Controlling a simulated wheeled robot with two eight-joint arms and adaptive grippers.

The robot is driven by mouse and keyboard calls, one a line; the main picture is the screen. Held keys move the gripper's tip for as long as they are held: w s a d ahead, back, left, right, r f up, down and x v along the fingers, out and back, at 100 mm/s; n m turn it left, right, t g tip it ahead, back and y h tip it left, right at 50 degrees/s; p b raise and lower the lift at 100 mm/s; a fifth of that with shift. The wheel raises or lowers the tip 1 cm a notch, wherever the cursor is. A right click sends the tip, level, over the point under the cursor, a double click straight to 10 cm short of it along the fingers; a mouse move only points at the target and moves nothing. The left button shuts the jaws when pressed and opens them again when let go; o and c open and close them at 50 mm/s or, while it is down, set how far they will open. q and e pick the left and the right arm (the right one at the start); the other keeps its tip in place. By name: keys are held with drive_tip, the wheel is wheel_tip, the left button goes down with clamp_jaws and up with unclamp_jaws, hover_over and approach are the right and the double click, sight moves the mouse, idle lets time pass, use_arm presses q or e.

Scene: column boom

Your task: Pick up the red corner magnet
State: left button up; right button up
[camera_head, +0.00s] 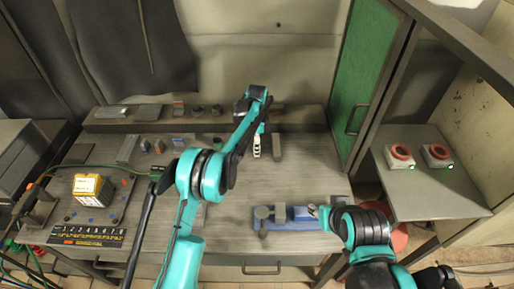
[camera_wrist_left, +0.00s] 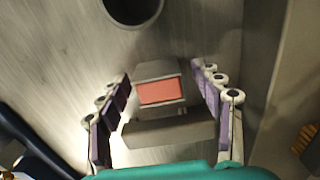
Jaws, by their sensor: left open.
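A grey block with a red-orange face, which looks like the red corner magnet (camera_wrist_left: 161,92), shows in the left wrist view. It lies between the two fingers of my left gripper (camera_wrist_left: 162,82). The fingers are spread, with a visible gap on each side of the block. In the head view my left gripper (camera_head: 257,151) points down over the rear middle of the workbench; I cannot make out the magnet there. My right gripper (camera_head: 318,211) is beside a blue vise (camera_head: 290,222); its fingers are too small to read.
A dark grey bar (camera_head: 277,148) stands just right of my left gripper. A back ledge (camera_head: 222,124) carries several small items, one reddish (camera_head: 178,106). A yellow-orange cube (camera_head: 90,187) sits at the left. Two red buttons (camera_head: 401,153) are on the right shelf. The bench middle is mostly clear.

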use_arm(q)
drive_tip(key=shift+r, duration=0.1)
drive_tip(key=c, duration=1.5)
clamp_jaws()
drive_tip(key=shift+r, duration=0.1)
